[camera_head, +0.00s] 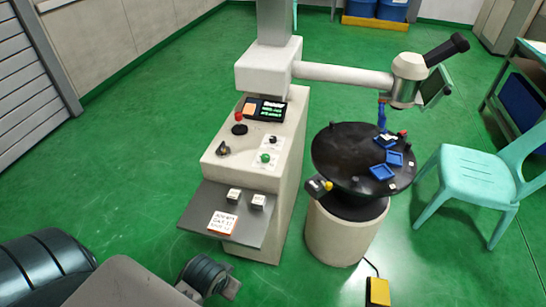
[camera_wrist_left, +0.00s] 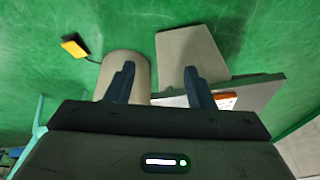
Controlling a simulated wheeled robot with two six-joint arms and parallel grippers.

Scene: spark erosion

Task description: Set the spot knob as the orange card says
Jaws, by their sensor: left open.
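A white card with an orange edge and dark print (camera_head: 222,222) lies on the grey shelf at the front of the beige machine; its print is too small to read surely. It also shows partly in the wrist view (camera_wrist_left: 224,100). The sloped panel carries a black knob (camera_head: 222,149), a small dark knob on a white plate (camera_head: 272,140) and a green knob on a white plate (camera_head: 265,157). I cannot tell which is the spot knob. My left gripper (camera_wrist_left: 160,84) is open and empty, with its fingers apart; in the head view only its wrist end shows, low in front of the shelf.
Two small white blocks (camera_head: 233,195) sit on the grey shelf (camera_head: 198,207). A red-topped lever (camera_head: 239,118) and a lit display (camera_head: 272,109) are on the panel. A black round table (camera_head: 335,160), a green chair (camera_head: 480,175) and a yellow pedal (camera_head: 378,291) stand right.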

